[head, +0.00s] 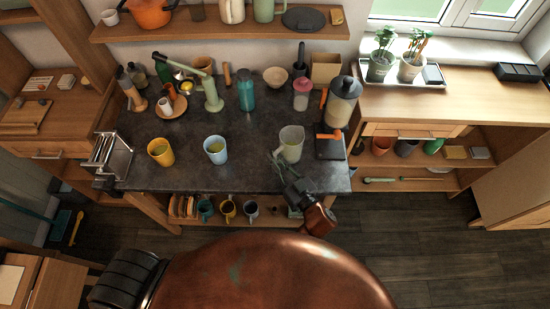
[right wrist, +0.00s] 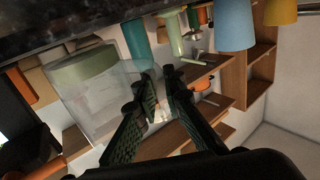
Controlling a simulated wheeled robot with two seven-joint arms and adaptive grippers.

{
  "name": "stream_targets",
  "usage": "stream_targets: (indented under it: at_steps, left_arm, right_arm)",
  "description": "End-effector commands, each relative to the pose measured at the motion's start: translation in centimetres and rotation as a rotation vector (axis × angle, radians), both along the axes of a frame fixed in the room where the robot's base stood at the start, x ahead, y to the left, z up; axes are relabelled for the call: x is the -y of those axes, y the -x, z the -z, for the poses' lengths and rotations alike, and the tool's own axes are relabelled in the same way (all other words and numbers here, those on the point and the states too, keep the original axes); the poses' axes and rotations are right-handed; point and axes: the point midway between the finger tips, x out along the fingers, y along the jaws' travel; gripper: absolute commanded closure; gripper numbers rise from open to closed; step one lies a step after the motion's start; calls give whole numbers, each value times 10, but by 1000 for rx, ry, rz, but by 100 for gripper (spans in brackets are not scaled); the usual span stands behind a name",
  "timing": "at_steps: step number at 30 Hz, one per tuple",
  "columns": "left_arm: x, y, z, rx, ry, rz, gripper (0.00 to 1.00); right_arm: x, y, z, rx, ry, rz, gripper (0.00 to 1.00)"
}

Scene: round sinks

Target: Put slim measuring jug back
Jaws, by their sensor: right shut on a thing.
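The slim measuring jug (head: 291,143) is a clear, pale jug near the front right of the dark counter (head: 250,170). It stands roughly upright. My right gripper (head: 279,160) reaches in from the front and is shut on the jug's left side, seemingly at its handle. In the right wrist view the jug's clear body (right wrist: 105,88) shows with a pale green end, close to the counter. The fingers (right wrist: 165,95) sit at its side. I cannot tell whether its base touches the counter. My left gripper is out of view.
A light blue cup (head: 215,150) and a yellow cup (head: 160,152) stand to the left. A pink-lidded jar (head: 302,95) and teal bottle (head: 246,92) are behind. A shelf (head: 220,30) runs above the back.

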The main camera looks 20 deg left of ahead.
Motion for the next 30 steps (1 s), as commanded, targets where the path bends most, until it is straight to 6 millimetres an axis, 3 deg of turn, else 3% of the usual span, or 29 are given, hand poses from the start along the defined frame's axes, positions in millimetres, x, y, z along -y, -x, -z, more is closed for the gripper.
stream_targets:
  at_steps: [26,27,30]
  left_arm:
    - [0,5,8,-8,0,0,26]
    - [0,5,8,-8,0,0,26]
    - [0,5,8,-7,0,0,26]
  right_arm:
    - [0,0,12,1,-1,0,100]
    - [0,0,13,1,-2,0,90]
    - [0,0,12,1,-2,0,83]
